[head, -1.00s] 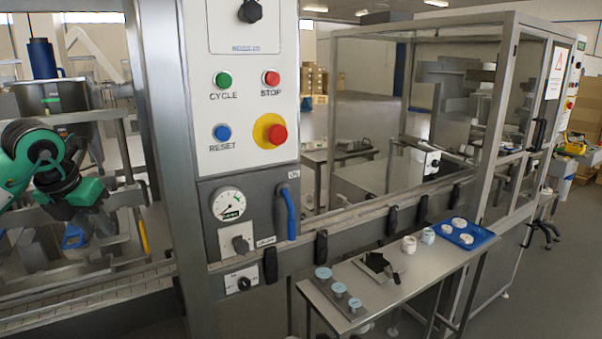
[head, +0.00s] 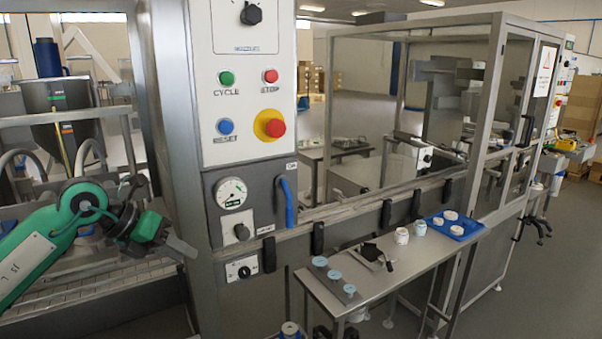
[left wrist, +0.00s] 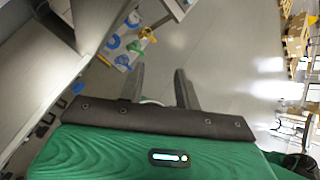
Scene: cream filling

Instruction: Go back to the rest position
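My left gripper (head: 178,244) is at the end of the green and black arm on the left of the head view, in front of the machine's grey column. In the left wrist view its two dark fingers (left wrist: 161,82) are apart, so it is open. A pale rounded shape shows low between the fingers, too hidden to name; I see nothing clamped. My right gripper is not in view.
The control panel (head: 238,178) stands right of my left gripper. A side table (head: 395,275) holds round teal pieces, two jars and a blue tray (head: 433,232). A steel hopper (head: 58,100) stands behind my left arm. Open floor lies at right.

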